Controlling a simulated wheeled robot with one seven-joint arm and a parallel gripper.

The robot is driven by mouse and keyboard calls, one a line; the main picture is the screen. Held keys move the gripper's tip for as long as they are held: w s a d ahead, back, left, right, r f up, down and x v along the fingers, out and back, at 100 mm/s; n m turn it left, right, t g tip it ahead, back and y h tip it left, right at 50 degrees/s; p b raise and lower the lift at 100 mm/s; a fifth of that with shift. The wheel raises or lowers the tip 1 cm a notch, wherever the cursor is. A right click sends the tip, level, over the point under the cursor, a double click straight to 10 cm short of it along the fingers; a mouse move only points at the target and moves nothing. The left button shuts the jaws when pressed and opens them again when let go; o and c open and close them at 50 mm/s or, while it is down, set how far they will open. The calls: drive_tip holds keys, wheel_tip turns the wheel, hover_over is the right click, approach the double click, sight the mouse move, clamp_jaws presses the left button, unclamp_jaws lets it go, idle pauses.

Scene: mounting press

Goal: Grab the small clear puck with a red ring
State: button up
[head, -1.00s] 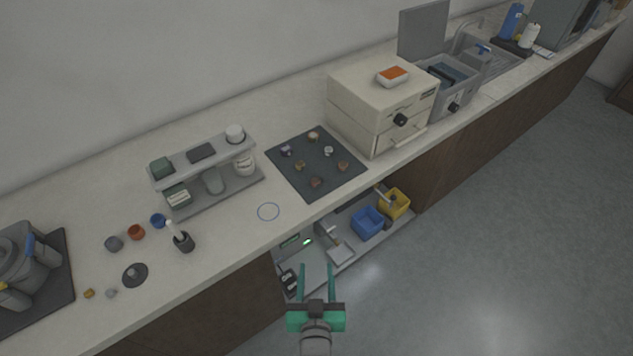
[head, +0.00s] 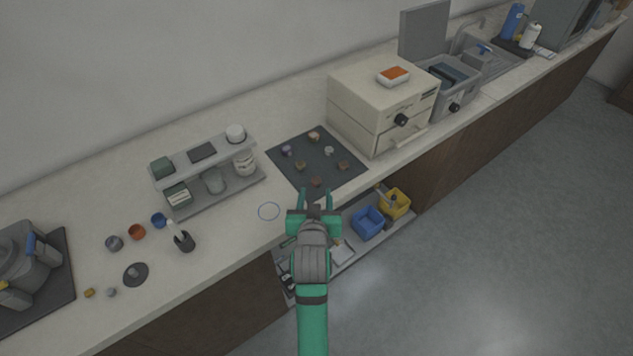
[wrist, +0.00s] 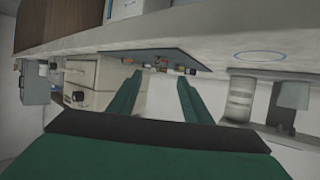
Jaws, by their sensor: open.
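Several small pucks stand on a dark mat (head: 325,166) on the counter. They look brownish or pale, such as a pale one (head: 328,151) at the middle right and a brownish one (head: 316,181) at the near edge. At this size I cannot tell which is the clear puck with a red ring. My gripper (head: 318,195) is open and empty, at the mat's near corner by the counter's front edge.
A cream box oven (head: 372,105) stands right of the mat. A grey two-level rack (head: 215,195) with jars stands to its left. Blue (head: 368,221) and yellow (head: 396,203) bins sit on a shelf below.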

sight(316, 182)
drive_tip(key=x, duration=0.7)
drive_tip(key=shift+f, duration=0.3)
drive_tip(key=shift+w+d, duration=0.1)
drive_tip(key=shift+w, duration=0.1)
drive_tip(key=shift+c, duration=0.7)
drive_tip(key=shift+s, duration=0.1)
drive_tip(key=c, duration=1)
